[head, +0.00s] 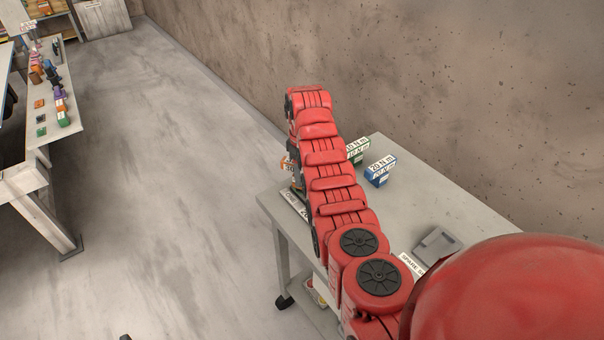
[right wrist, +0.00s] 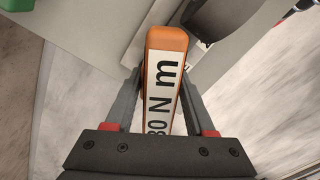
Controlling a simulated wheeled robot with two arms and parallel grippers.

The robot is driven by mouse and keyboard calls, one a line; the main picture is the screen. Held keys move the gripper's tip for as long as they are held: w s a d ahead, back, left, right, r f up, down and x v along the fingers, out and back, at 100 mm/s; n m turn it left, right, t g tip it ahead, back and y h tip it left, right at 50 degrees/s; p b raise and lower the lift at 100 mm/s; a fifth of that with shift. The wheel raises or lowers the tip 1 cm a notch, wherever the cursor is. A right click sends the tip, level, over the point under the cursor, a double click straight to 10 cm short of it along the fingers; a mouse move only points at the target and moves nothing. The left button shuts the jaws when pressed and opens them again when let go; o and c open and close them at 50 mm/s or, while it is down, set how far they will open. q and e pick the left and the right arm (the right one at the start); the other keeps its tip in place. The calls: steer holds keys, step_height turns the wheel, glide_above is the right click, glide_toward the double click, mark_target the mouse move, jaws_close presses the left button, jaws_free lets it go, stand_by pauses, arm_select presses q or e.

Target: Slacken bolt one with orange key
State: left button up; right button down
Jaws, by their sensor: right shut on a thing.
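The orange key (right wrist: 167,40) is a block with a white label reading "N m" after a partly covered number. My right gripper (right wrist: 162,85) is shut on it, with one finger on each side. In the head view a small orange patch of the key (head: 283,162) shows just left of my red right arm, above the near left end of the grey table (head: 390,212). The arm hides most of that gripper and key. I cannot make out bolt one in either view. My left gripper is not in view.
A green block (head: 357,151) and a blue block (head: 381,170), both labelled, stand on the table right of my arm. A grey tray (head: 437,244) lies nearer. A concrete wall (head: 450,90) rises behind the table. A bench (head: 45,150) with coloured parts stands far left, with open floor between.

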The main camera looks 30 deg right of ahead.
steer(key=shift+f+b, duration=0.35)
steer(key=shift+f, duration=0.4)
stand_by(0.6)
steer(key=n+b, duration=0.2)
steer(key=n, duration=0.4)
steer(key=shift+d+f+n, duration=0.1)
steer(key=shift+n, duration=0.2)
steer(key=n+b, duration=0.2)
steer(key=n, duration=0.3)
steer(key=shift+f, duration=0.1)
steer(key=shift+w+r+n, duration=0.1)
steer(key=shift+r+n, duration=0.1)
steer(key=shift+n, duration=0.1)
steer(key=shift+r, duration=1.1)
steer(key=shift+r+p, duration=0.5)
steer(key=shift+r, duration=0.2)
